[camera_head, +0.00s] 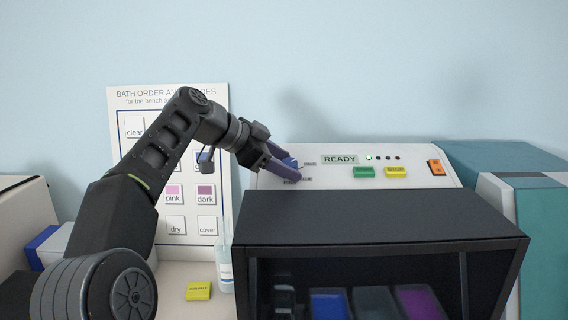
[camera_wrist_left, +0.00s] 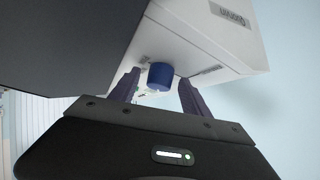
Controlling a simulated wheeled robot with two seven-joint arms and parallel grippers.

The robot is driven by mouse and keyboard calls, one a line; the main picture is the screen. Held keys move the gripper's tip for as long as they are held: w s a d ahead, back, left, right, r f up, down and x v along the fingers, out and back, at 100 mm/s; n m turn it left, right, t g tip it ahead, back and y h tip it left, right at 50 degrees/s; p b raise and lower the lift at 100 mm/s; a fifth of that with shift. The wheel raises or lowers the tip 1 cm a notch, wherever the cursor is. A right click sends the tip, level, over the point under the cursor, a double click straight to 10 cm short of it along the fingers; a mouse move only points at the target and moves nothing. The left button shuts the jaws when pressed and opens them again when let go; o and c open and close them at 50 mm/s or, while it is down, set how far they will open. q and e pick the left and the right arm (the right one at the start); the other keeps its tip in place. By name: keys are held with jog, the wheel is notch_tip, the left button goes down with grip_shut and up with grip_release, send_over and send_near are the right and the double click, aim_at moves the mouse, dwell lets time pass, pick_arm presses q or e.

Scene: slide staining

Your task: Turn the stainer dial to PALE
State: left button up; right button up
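The stainer (camera_head: 440,180) is a white machine with a sloped panel. Its blue dial (camera_head: 290,161) is at the panel's left, mostly hidden by my left gripper in the head view. In the left wrist view the blue dial (camera_wrist_left: 160,76) shows between the fingers. My left gripper (camera_head: 288,166) is open, its purple fingers on either side of the dial, with gaps visible between fingers and dial (camera_wrist_left: 160,92). Small labels sit around the dial, too small to read. A screen reads READY (camera_head: 340,159). My right gripper is not in view.
The panel also has a green button (camera_head: 364,171), a yellow button (camera_head: 396,171) and an orange switch (camera_head: 437,167). A dark hood (camera_head: 370,220) stands in front, over coloured baths. A bottle (camera_head: 225,265) and a yellow block (camera_head: 198,291) stand at left, before a wall chart (camera_head: 180,97).

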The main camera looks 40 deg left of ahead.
pick_arm(q)
jog(key=shift+s+a+r, duration=0.25)
jog(key=shift+s+r, duration=0.1)
jog(key=shift+s, duration=0.1)
jog(key=v, duration=0.5)
jog(key=shift+s+r, duration=0.15)
jog(key=shift+r, duration=0.15)
jog(key=shift+s+a+r, duration=0.15)
jog(key=shift+s+a, duration=0.05)
jog(key=shift+s, duration=0.3)
